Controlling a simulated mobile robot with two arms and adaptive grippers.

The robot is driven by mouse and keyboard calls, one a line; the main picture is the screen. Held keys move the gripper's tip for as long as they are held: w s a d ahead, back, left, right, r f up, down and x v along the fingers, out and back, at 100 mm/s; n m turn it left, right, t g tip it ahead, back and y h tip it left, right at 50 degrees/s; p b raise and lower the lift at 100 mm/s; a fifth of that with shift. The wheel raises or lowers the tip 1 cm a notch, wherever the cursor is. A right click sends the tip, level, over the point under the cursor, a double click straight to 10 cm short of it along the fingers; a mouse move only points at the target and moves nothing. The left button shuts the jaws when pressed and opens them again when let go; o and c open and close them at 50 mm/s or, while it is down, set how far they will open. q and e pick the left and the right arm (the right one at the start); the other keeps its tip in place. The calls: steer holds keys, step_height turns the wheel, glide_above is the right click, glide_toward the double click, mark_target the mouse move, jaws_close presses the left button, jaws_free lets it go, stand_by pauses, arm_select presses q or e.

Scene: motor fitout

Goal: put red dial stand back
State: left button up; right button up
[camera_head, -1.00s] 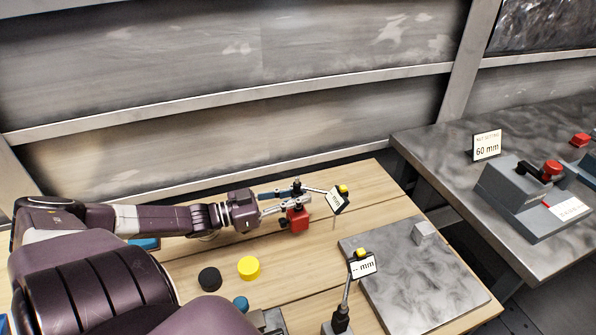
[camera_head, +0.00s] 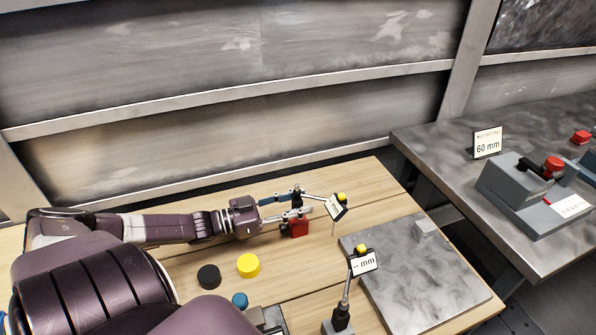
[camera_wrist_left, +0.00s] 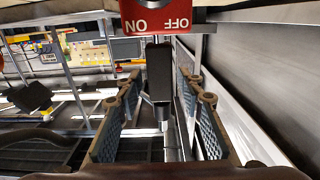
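The red dial stand has a red base (camera_head: 298,229), a dark post and an arm carrying a small display (camera_head: 337,207) with a yellow top. It is upright at the far part of the wooden table, left of the grey plate. My left gripper (camera_head: 293,205) reaches it from the left at post height. In the left wrist view the red ON/OFF base (camera_wrist_left: 155,18) is at the top. The dark post (camera_wrist_left: 158,75) stands between the parted fingers, with gaps visible on both sides. Part of the base is hidden behind a finger. My right gripper is not seen.
A second dial stand with a "-- mm" display (camera_head: 364,263) stands at the front edge of the grey plate (camera_head: 420,285), which holds a small grey block (camera_head: 425,228). Black (camera_head: 208,276), yellow (camera_head: 248,265) and blue (camera_head: 240,300) round pieces lie on the wooden table. A metal table (camera_head: 450,150) is at right.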

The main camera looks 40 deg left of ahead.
arm_select(q)
steer(key=shift+a, duration=0.1)
steer(key=v, duration=0.7)
steer(key=shift+s+p, duration=0.2)
steer(key=shift+p, duration=0.1)
stand_by(0.3)
